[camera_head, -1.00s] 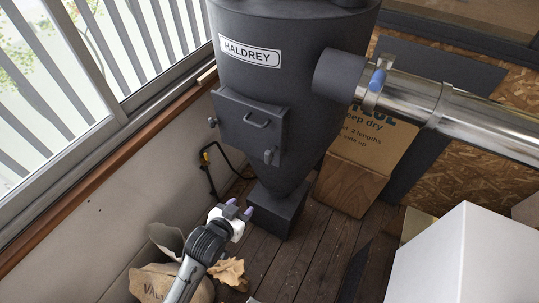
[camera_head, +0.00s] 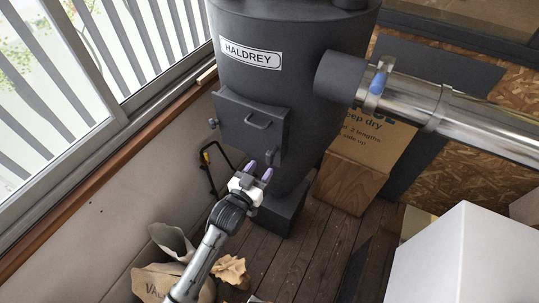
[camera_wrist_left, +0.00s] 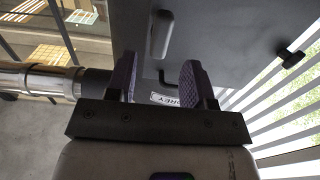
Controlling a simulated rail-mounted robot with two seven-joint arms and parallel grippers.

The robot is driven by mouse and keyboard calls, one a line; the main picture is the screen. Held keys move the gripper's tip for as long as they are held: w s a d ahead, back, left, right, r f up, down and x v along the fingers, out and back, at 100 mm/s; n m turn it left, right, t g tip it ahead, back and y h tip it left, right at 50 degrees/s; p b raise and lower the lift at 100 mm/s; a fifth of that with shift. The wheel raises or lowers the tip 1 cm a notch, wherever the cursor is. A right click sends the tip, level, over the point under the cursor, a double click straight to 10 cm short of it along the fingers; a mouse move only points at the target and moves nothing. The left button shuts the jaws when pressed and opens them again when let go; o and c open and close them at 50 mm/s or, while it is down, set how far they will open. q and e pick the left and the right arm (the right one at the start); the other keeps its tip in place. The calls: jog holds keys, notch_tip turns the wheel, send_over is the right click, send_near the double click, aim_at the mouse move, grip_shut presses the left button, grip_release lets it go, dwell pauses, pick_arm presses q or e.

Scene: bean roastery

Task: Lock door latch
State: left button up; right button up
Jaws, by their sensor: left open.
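The dark grey door (camera_head: 238,128) with a bar handle (camera_head: 258,122) is flat against the front of the grey hopper (camera_head: 300,90) and looks shut. The door latch (camera_head: 270,156), a small grey lever, is at the door's lower right edge. It also shows in the left wrist view (camera_wrist_left: 160,34), beyond the fingertips and roughly between their lines. My left gripper (camera_head: 259,170) is open and empty, with purple fingertips just below the latch. In the left wrist view, the gripper (camera_wrist_left: 157,78) looks apart from the latch. My right gripper is out of view.
A small knob (camera_head: 213,123) is at the door's left edge. A shiny pipe (camera_head: 470,113) leaves the hopper to the right. Paper sacks (camera_head: 165,280) lie on the floor below my left arm. A white box (camera_head: 475,255) fills the lower right. The window wall is at left.

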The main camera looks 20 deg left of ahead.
aim_at(268, 160)
pick_arm(q)
jog(key=shift+w+d+p, duration=0.15)
jog(key=shift+w+d, duration=0.05)
jog(key=shift+w, duration=1.35)
jog(key=shift+w+d+p, duration=0.15)
jog(key=shift+w+d, duration=0.05)
jog(key=shift+w, duration=1.3)
jog(key=shift+c, duration=0.2)
jog(key=shift+c, duration=0.8)
jog(key=c, duration=0.6)
jog(key=shift+c, duration=0.2)
